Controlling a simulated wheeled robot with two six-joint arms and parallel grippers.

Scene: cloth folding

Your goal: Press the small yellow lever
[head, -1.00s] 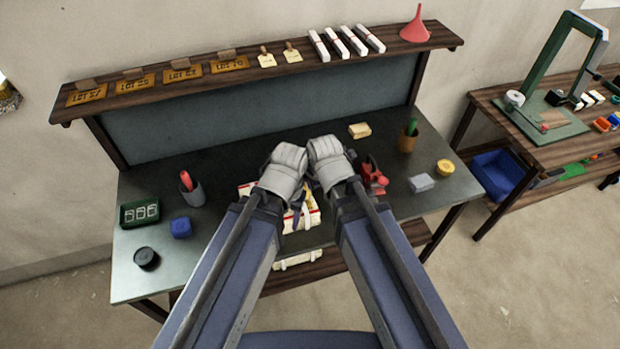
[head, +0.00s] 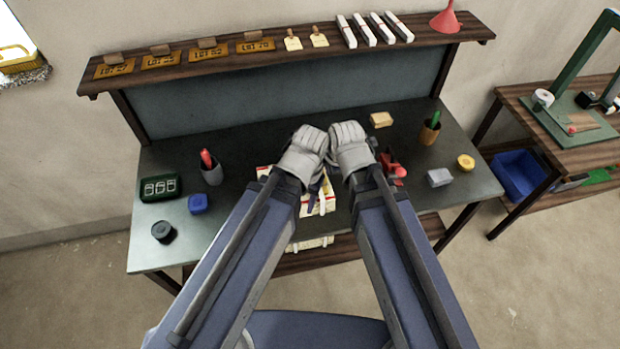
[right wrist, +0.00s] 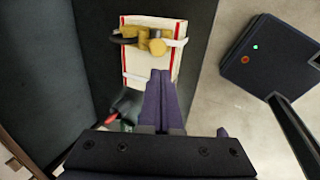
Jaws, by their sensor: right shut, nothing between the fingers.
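A white board with red edges (right wrist: 134,72) lies on the workbench; it also shows partly in the head view (head: 322,203) between my forearms. In the right wrist view a yellow lever-like piece with a round end (right wrist: 157,46) sits across the board, beside a dark rounded part. My right gripper (right wrist: 160,75) is shut and empty, its purple fingers pointing at the board below the yellow piece; I cannot tell whether they touch it. In the head view the two pale wrists are side by side over the bench. My left gripper (head: 316,185) is mostly hidden by its wrist.
A red clamp-like tool (head: 393,170) stands close to the right of my right wrist. A grey block (head: 440,178), yellow tin (head: 465,162), pen cup (head: 429,132), blue block (head: 198,205) and black tin (head: 163,232) are on the bench. The shelf (head: 290,55) is behind.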

